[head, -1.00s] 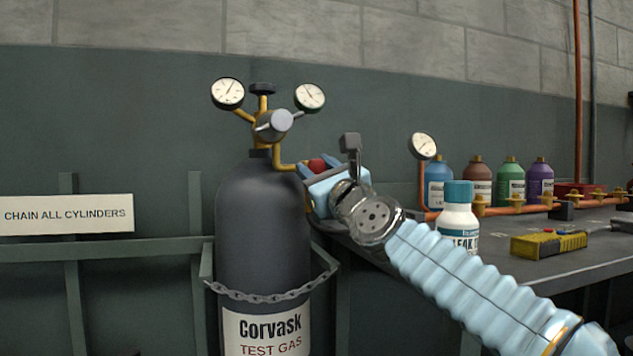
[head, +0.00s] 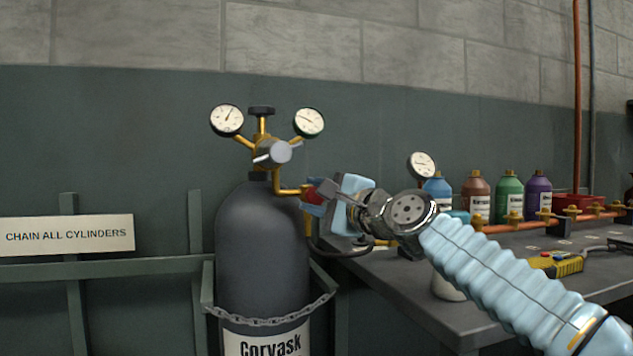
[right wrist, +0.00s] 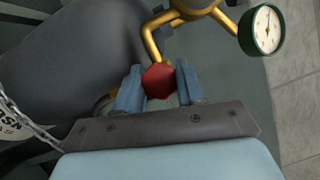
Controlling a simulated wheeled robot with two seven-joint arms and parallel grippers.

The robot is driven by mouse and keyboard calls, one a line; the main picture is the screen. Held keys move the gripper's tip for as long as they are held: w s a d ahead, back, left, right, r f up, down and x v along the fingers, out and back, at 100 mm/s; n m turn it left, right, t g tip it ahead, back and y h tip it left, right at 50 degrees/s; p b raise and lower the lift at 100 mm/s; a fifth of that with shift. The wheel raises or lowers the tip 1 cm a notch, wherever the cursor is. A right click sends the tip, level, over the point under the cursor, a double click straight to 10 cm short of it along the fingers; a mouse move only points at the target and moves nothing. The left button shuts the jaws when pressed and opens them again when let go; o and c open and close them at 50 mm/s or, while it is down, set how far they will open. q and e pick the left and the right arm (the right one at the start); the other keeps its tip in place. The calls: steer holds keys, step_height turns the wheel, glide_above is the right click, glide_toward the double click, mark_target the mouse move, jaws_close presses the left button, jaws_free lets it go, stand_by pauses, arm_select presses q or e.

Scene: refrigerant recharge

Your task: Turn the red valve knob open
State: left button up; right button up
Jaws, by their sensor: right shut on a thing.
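The red valve knob (head: 315,193) sits at the end of the brass pipe on the right of the dark gas cylinder (head: 262,250). My right gripper (head: 318,191) reaches it from the right. In the right wrist view the knob (right wrist: 159,81) lies between the two blue fingers (right wrist: 159,88), and the gripper is shut on it. How far the knob is turned cannot be told. The brass regulator (head: 272,150) with two round gauges tops the cylinder. My left gripper is not in view.
A chain (head: 270,308) holds the cylinder to a green rail. The workbench (head: 400,290) at right carries several coloured bottles, a copper pipe with brass valves and a yellow meter (head: 557,264). My right arm partly hides a white bottle (head: 447,289). A gauge (head: 422,165) stands behind.

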steer(key=n+p, duration=0.1)
steer(key=p, duration=0.1)
steer(key=n+g+h+p, duration=0.1)
steer(key=n+p, duration=0.1)
steer(key=shift+w+d+r+n, duration=0.1)
steer(key=shift+r+n, duration=0.2)
steer(key=n+g+h+p, duration=0.1)
steer(key=n+p, duration=0.2)
steer(key=p, duration=0.2)
steer(key=shift+n+h, duration=0.3)
steer(key=shift+n, duration=0.1)
steer(key=shift+n+h+p, duration=0.4)
steer(key=shift+n+p, duration=0.3)
steer(key=shift+p, duration=0.35)
steer(key=shift+n+h+p, duration=0.3)
steer(key=shift+n+p, duration=0.2)
steer(key=shift+p, duration=0.1)
steer(key=shift+d, duration=0.1)
steer(key=o, duration=1)
steer(key=shift+f+g, duration=0.15)
steer(key=shift+g, duration=0.15)
steer(key=b+v, duration=0.2)
steer(key=v, duration=1.1)
steer(key=shift+s+d, duration=0.15)
steer(key=shift+s, duration=0.2)
